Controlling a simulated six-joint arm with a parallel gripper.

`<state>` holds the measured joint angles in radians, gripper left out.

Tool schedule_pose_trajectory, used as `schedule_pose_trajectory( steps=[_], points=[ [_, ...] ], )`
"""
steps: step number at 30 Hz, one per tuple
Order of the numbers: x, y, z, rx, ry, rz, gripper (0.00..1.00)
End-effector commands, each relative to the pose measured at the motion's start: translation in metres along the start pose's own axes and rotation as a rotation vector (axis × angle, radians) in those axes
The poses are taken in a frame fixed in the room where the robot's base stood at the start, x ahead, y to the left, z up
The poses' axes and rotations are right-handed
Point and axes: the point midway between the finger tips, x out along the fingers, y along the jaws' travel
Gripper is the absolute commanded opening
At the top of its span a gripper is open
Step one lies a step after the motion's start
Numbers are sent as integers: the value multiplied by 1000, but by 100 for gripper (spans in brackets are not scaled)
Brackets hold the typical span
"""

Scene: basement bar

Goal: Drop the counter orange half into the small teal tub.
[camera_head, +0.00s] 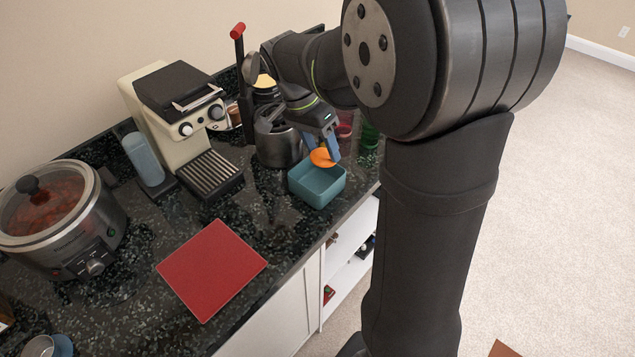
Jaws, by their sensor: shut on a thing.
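The orange half (322,158) shows its bright orange side and is held in my gripper (325,148), whose fingers are shut on it. The small teal tub (317,185) is a square open container on the dark speckled counter near its front edge. The gripper and the orange half are over the back part of the tub's opening in this view. I cannot tell exactly how high the fruit is above the rim. The part of the tub's inside that I see is empty.
A dark kettle (277,142) stands just behind and left of the tub. A cream coffee machine (172,105), a red square board (211,268) and a slow cooker (55,220) are further left on the counter (255,215). Red and green items stand behind the tub.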

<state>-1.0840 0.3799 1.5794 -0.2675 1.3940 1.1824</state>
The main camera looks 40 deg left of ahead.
Motion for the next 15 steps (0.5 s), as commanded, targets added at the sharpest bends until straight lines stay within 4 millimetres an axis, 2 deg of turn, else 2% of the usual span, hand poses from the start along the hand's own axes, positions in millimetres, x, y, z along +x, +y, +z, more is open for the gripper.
schedule_pose_trajectory(
  steps=[5,15],
  points=[
    [10,-4,4,0,-1,2,30],
    [46,-15,9,-1,0,2,30]
  ],
)
